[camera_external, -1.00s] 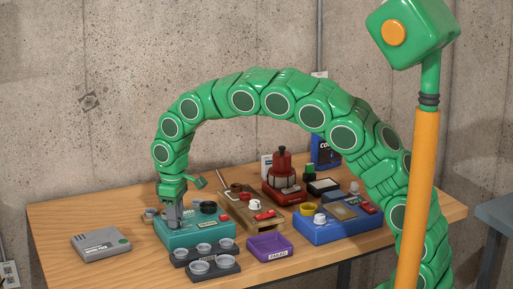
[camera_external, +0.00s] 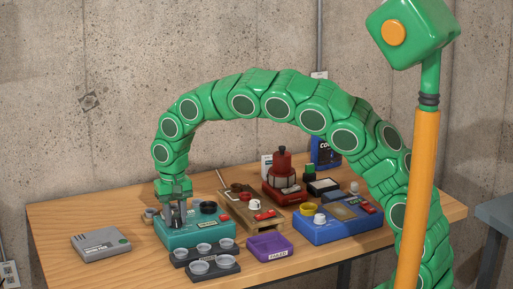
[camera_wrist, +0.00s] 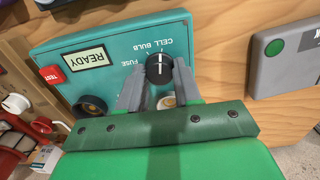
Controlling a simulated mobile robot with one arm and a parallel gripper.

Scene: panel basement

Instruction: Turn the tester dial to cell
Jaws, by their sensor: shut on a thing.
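The teal tester (camera_external: 195,231) stands at the front left of the wooden table. In the wrist view its panel (camera_wrist: 110,45) has a READY window (camera_wrist: 87,57), a red TEST button (camera_wrist: 51,74) and a round black dial (camera_wrist: 159,69) with a white line. The words CELL, BULB and FUSE are printed upside down near the dial. The line runs roughly up and down the picture; I cannot tell exactly which word it meets. My gripper (camera_wrist: 155,85) is shut on the dial, one finger on each side. In the external view my gripper (camera_external: 177,225) points down at the tester.
A grey box (camera_external: 100,244) lies to the left. Black trays with grey cups (camera_external: 213,265) stand in front of the tester, and a purple FAILED tray (camera_external: 269,246) to their right. A wooden board (camera_external: 240,208) and a blue device (camera_external: 330,226) stand further right.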

